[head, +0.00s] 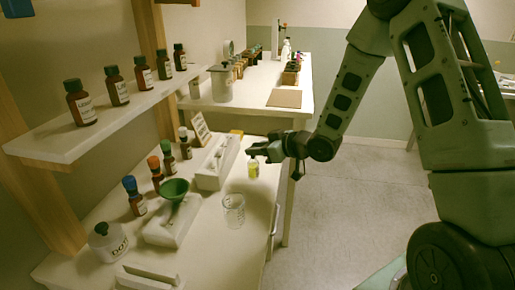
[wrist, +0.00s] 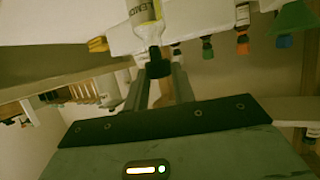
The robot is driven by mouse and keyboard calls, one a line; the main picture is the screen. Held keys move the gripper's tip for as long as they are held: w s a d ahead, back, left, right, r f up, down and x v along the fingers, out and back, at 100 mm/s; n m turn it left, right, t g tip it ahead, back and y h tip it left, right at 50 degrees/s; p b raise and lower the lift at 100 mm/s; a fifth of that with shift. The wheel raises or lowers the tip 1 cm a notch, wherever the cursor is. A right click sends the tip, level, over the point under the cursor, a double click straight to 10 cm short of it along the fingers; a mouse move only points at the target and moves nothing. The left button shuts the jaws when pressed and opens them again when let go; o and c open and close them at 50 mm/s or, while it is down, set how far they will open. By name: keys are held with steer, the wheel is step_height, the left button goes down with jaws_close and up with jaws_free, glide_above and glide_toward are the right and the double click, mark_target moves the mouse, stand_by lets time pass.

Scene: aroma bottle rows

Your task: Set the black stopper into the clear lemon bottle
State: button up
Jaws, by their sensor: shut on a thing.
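The clear lemon bottle (head: 253,171), with yellow liquid, stands upright near the front edge of the white table. In the wrist view the picture is upside down, and the bottle (wrist: 145,12) shows its lemon label at the top with its neck pointing down. My gripper (head: 257,153) is at the bottle's top. In the wrist view its fingers (wrist: 158,70) are shut on the black stopper (wrist: 157,62), which lines up with the bottle's neck. The stopper and neck look to be touching; I cannot tell how deep the stopper sits.
A glass beaker (head: 233,210) stands in front of the bottle. A green funnel (head: 174,189) and a row of brown bottles with coloured caps, one orange-capped (head: 155,172), stand farther left. A white stand (head: 216,165) is close left. More brown bottles line the shelf (head: 60,140).

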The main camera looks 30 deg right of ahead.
steer(key=shift+f, duration=0.35)
steer(key=o, duration=1)
steer(key=shift+o, duration=0.2)
steer(key=b+v, duration=0.5)
steer(key=v, duration=1.2)
steer(key=shift+s, duration=0.15)
steer(key=shift+d+r, duration=0.1)
